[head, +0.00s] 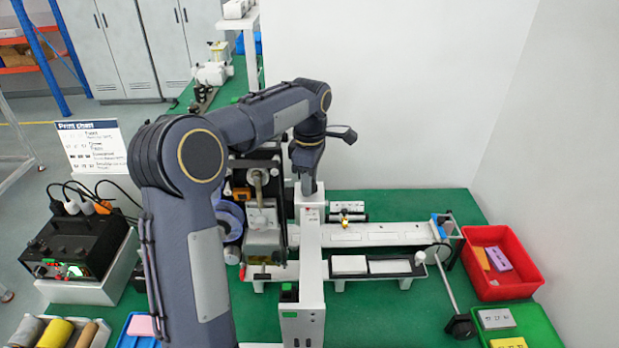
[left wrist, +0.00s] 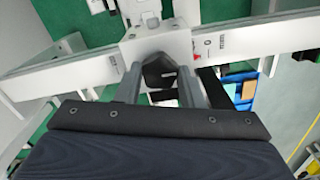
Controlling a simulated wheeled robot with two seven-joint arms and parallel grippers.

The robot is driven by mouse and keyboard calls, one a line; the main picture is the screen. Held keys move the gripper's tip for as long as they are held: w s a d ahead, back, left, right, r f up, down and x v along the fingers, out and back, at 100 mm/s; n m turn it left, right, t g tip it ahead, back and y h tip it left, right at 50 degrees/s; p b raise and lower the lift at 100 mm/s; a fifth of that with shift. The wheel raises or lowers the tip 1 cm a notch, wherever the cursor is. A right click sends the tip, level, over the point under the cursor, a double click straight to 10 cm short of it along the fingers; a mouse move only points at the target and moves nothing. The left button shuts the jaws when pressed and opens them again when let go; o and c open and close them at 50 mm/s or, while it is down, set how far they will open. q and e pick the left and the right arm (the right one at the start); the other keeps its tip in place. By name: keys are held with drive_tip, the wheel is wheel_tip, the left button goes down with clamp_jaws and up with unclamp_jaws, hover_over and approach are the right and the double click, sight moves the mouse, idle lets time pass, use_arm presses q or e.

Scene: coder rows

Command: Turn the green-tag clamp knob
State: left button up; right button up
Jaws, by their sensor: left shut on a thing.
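My left gripper (head: 309,186) points down at the far end of the white post and beam (head: 312,255) of the coder machine. In the left wrist view my left gripper (left wrist: 160,82) is shut on a dark clamp knob (left wrist: 158,71), one finger on each side. The knob has a small pale mark and sits against the white bracket (left wrist: 158,40). In the head view the gripper hides the knob. I cannot make out a green tag on it in either view. My right gripper is not in view.
The coder unit (head: 263,215) stands just left of the post. A conveyor (head: 385,235) runs to the right. A red bin (head: 500,262) and a green bin (head: 540,322) stand at the right. A black box with cables (head: 75,250) is at the left.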

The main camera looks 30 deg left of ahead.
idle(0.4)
use_arm(q)
drive_tip(key=o, duration=1)
wheel_tip(320, 180, up, 8)
drive_tip(key=shift+f, duration=0.1)
